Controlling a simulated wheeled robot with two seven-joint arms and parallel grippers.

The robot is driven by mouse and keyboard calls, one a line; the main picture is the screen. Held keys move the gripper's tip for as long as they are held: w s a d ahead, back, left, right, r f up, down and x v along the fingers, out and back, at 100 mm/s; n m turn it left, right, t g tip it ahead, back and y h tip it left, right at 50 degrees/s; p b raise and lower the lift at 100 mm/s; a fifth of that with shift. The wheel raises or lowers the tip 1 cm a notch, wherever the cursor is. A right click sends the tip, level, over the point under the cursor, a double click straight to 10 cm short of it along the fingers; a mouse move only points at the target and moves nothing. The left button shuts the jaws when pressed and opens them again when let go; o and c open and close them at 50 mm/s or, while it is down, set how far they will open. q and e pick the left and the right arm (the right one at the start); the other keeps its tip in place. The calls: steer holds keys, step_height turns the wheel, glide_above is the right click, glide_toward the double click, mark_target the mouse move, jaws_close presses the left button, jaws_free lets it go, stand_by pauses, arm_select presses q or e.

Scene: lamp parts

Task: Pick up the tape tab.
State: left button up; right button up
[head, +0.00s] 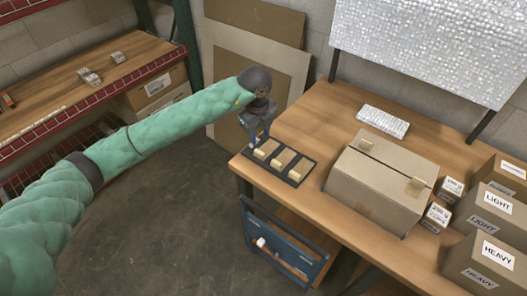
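A dark tray (291,178) lies at the near left corner of the wooden table. Pale, block-like tape tabs lie on it: a left one (267,149), a middle one (283,158) and a right one (299,169). My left gripper (259,141) points down at the tray's left end, right by the left tab. Its fingers look spread apart, with nothing seen held between them. Whether they touch the tab is too small to tell. My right gripper is out of view.
Boxes marked LIGHT (497,201) and HEAVY (497,256) stand at the right. A blue cart (283,245) is below the table edge.

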mark_target(259, 152)
arm_select(q)
steer(key=shift+s+a+n+y, duration=0.25)
steer(key=shift+a+n, duration=0.2)
steer(key=shift+n, duration=0.35)
steer(key=shift+f, duration=0.2)
steer(key=shift+f+p, duration=0.5)
steer(key=shift+f, duration=0.2)
steer(key=shift+d+f, duration=0.1)
steer(key=shift+f, duration=0.35)
steer(key=f+p, duration=0.3)
steer(key=shift+d+f, duration=0.3)
steer(key=shift+f, duration=0.75)
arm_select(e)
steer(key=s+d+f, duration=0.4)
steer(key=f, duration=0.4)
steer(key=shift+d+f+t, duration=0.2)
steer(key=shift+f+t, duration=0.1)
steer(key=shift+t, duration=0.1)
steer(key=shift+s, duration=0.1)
arm_select(q)
jaws_close()
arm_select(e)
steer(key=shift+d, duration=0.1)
